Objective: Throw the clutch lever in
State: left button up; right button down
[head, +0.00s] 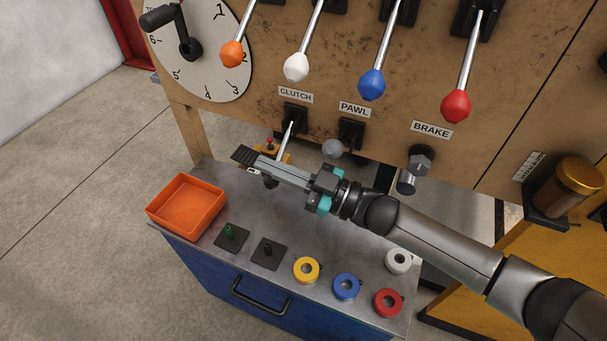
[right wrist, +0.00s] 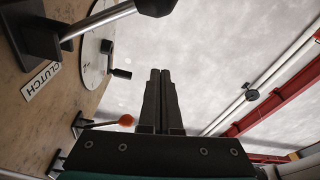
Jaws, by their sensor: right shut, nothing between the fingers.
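The clutch lever (head: 286,138) hangs from a black mount under the CLUTCH label (head: 295,94), its metal rod slanting down. Its dark knob (head: 270,182) shows just below my right gripper, which covers part of the lever in the head view. In the right wrist view the lever's rod (right wrist: 98,19) and black knob (right wrist: 155,7) are at the top, beside the fingers. My right gripper (head: 243,154) is shut and empty, pointing left in front of the panel; its fingers (right wrist: 160,75) are together. I cannot tell whether it touches the lever. My left gripper is not in view.
The pawl lever (head: 332,149) and brake lever (head: 407,183) are to the right. Orange, white, blue and red knobbed levers hang above. Below is a grey bench top (head: 285,242) with an orange tray (head: 187,205) and several coloured rings. A crank dial (head: 205,60) is upper left.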

pick_arm(q)
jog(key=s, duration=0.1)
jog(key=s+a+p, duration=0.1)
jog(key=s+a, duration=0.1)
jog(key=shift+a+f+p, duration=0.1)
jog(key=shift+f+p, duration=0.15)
jog(key=shift+p, duration=0.05)
pick_arm(e)
jog(key=v, duration=1.5)
jog(key=shift+s+d, duration=0.1)
